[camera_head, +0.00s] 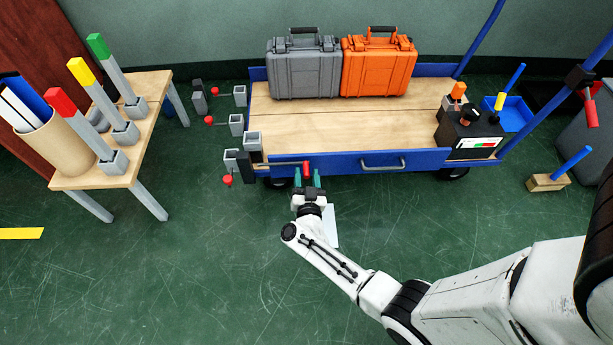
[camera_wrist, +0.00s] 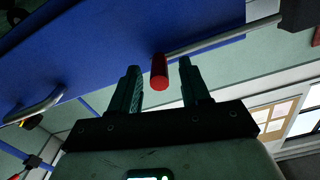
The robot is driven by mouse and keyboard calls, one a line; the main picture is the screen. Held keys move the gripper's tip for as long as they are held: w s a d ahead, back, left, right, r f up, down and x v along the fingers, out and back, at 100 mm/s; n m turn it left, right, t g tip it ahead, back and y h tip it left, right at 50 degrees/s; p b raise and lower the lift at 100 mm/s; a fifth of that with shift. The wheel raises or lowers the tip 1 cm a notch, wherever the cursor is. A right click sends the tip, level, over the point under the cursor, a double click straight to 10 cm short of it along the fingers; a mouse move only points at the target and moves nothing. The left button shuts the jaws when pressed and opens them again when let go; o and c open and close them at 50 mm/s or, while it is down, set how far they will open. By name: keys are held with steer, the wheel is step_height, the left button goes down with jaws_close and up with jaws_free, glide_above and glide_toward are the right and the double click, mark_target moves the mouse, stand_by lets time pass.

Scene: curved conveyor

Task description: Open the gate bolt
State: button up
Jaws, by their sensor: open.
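The gate bolt is a thin grey rod (camera_head: 283,163) with a red knob (camera_head: 306,167), along the left part of the cart's blue front panel (camera_head: 340,162). In the wrist view the red knob (camera_wrist: 159,72) hangs at the end of the rod (camera_wrist: 215,44). My gripper (camera_head: 308,179) is open. In the wrist view its two green fingers (camera_wrist: 158,85) point toward the panel, one on each side of the knob in the picture. Nothing is held.
A grey handle (camera_head: 382,164) sits right of the bolt on the panel. Grey brackets with red knobs (camera_head: 236,125) stand left of the cart. A grey case (camera_head: 303,68) and an orange case (camera_head: 378,66) stand on the cart bed. A wooden table (camera_head: 80,172) is at left.

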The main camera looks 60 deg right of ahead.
steer(key=p+v, duration=0.3)
steer(key=v, duration=0.7)
steer(key=shift+s+a+p, duration=0.25)
steer(key=shift+s+p, duration=0.05)
steer(key=shift+p, duration=0.05)
steer(key=w+a+r+n+t+y, duration=0.5)
steer(key=w+a+n+y, duration=0.1)
steer(key=w+a+y, duration=0.35)
steer(key=s+a+r+n+g+y, duration=0.2)
steer(key=a+n+g+y, duration=0.1)
steer(key=a+n+y, duration=0.4)
steer(key=s+d+r+g+h, duration=0.1)
steer(key=s+d+r+g, duration=0.2)
steer(key=s, duration=0.5)
steer(key=s+d+r+g+h, duration=0.1)
steer(key=s+d+r+g, duration=0.15)
steer(key=s+g, duration=0.35)
steer(key=s+d+r+g+h, duration=0.1)
steer(key=s+d+g, duration=0.2)
steer(key=s, duration=0.6)
step_height(320, 180, up, 33)
steer(key=p, duration=3.2)
steer(key=shift+w+m+p, duration=0.3)
steer(key=shift+m+p, duration=0.1)
steer(key=shift+a+y, duration=0.1)
steer(key=shift+y, duration=0.15)
